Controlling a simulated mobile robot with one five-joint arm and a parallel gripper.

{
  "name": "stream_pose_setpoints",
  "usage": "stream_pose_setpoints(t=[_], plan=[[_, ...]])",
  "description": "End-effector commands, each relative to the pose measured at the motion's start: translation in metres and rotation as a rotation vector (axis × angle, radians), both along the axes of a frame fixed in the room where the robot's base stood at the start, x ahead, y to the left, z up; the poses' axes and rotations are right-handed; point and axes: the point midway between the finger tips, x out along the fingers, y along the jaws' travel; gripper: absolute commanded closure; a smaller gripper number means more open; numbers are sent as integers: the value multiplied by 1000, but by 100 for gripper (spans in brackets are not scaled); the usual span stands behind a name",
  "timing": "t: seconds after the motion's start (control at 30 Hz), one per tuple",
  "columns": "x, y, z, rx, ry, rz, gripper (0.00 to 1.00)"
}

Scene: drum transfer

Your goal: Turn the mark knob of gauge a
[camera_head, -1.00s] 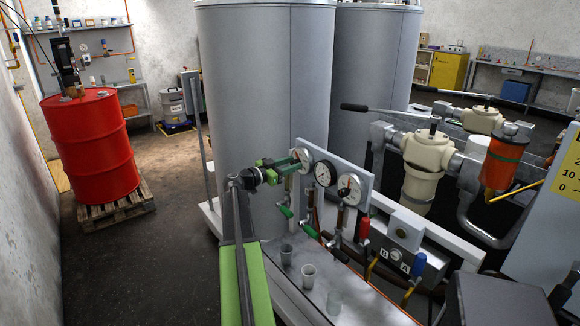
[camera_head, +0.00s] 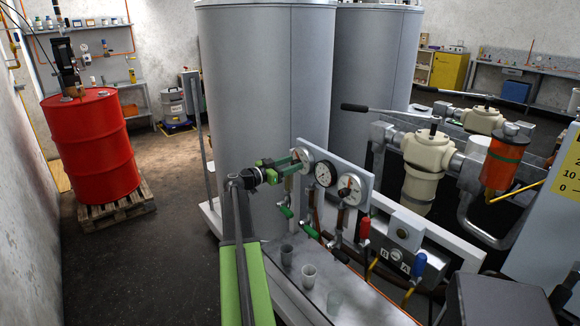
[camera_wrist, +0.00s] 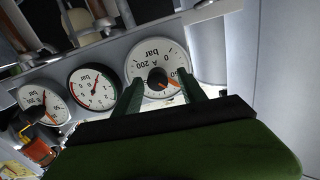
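Gauge a (camera_wrist: 148,57) is a round white dial with "A", "200" and "bar" on it. It has a dark central knob (camera_wrist: 157,77) and an orange mark pointer (camera_wrist: 172,84). In the head view gauge a (camera_head: 307,154) is the leftmost of three dials on a grey panel. My gripper (camera_head: 295,164) is at its face, coming from the left. In the wrist view the two green fingers of my gripper (camera_wrist: 161,84) stand apart, one on each side of the knob, with visible gaps. I cannot tell how near the tips are in depth.
Two other gauges, a smaller one (camera_head: 325,174) and a larger one (camera_head: 351,189), sit to the right on the panel. Green-handled valves hang below, with cups (camera_head: 309,275) on the ledge. A large grey tank (camera_head: 262,90) stands close behind. A red drum (camera_head: 95,150) stands on a pallet, left.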

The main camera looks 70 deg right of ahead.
Motion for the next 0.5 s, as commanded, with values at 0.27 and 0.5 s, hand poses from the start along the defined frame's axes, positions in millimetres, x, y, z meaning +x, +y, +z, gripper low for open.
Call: stream_pose_setpoints(t=[0.27, 0.5], plan=[[1, 3, 0, 0, -1, -1, 52], [26, 43, 0, 0, -1, 1, 52]])
